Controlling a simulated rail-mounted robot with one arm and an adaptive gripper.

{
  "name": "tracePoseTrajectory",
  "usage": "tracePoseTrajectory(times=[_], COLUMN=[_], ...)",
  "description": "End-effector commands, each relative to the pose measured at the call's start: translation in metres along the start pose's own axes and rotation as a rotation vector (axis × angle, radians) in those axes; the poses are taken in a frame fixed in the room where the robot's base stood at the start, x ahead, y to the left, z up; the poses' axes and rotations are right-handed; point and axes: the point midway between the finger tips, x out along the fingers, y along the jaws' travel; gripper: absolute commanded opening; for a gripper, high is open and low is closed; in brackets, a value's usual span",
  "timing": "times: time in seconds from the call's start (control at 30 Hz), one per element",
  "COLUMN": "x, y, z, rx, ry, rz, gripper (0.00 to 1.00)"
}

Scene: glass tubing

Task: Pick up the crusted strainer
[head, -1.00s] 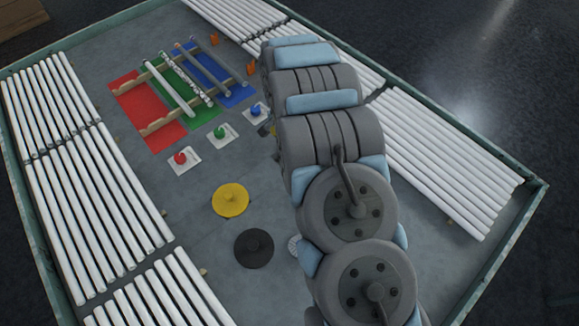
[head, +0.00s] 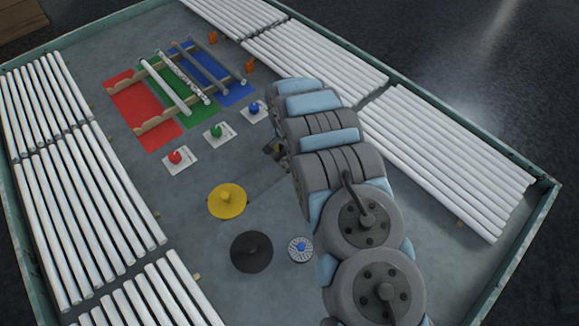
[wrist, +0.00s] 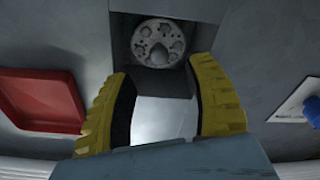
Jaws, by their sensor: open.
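A round grey disc with blotchy, partly clogged holes and a central knob, which looks like the crusted strainer (wrist: 158,42), lies on a dark patch in the wrist view. My gripper (wrist: 160,76) has two yellow ribbed fingers, spread wide with nothing held between them. The disc appears just beyond the fingertips, roughly centred between them and apart from them. In the head view my arm hides this disc, and only a small dark and yellow part of my gripper (head: 277,150) shows.
A red tray (wrist: 40,98) is left of the fingers, and a white card (wrist: 298,100) with a blue knob is right. The head view shows a yellow disc (head: 228,202), a black disc (head: 251,252) and a perforated white disc (head: 291,256) with a blue knob. White tubes line both sides.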

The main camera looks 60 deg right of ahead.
Motion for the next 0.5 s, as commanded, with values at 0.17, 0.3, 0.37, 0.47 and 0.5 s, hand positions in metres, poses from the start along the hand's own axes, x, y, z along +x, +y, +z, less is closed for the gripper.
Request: tracePoseTrajectory(times=[0.17, 0.3, 0.37, 0.47, 0.5], x=[0.012, 0.030, 0.039, 0.049, 0.051], y=[0.001, 0.001, 0.002, 0.001, 0.001], z=[0.001, 0.003, 0.004, 0.004, 0.003], rx=[0.001, 0.001, 0.002, 0.001, 0.001], ry=[-0.001, -0.003, -0.005, -0.004, -0.003], rz=[0.001, 0.003, 0.003, 0.003, 0.002], gripper=[0.55, 0.55, 0.55, 0.55, 0.55])
